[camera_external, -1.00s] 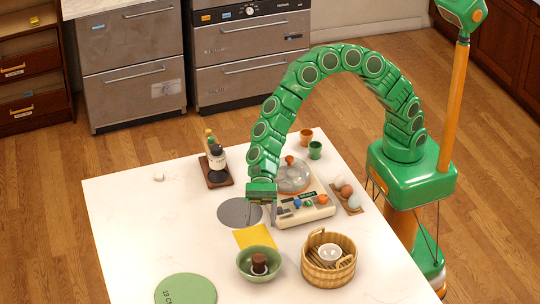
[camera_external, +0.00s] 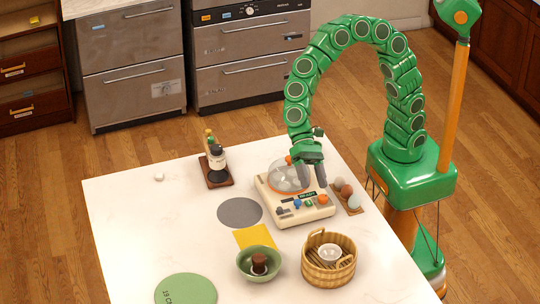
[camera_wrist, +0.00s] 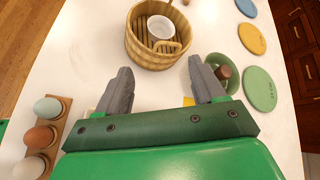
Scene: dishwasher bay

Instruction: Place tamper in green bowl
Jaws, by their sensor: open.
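The tamper (camera_external: 259,261), with a dark brown top, stands inside the green bowl (camera_external: 244,274) near the front of the white table. In the wrist view the tamper (camera_wrist: 223,72) also shows in the green bowl (camera_wrist: 234,84), partly behind my right finger. My gripper (camera_external: 311,180) is open and empty above the right side of the cream machine, well apart from the bowl. Both grey fingers (camera_wrist: 159,74) show spread in the wrist view with nothing between them. The lower part of the tamper is hard to make out.
A cream machine (camera_external: 314,213) with a clear dome stands below my gripper. A wicker basket (camera_external: 318,281) holding a white cup is right of the bowl. An egg holder (camera_external: 355,209), yellow cloth (camera_external: 250,238), grey disc (camera_external: 240,212) and green mat (camera_external: 186,289) lie around. The table's left side is mostly clear.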

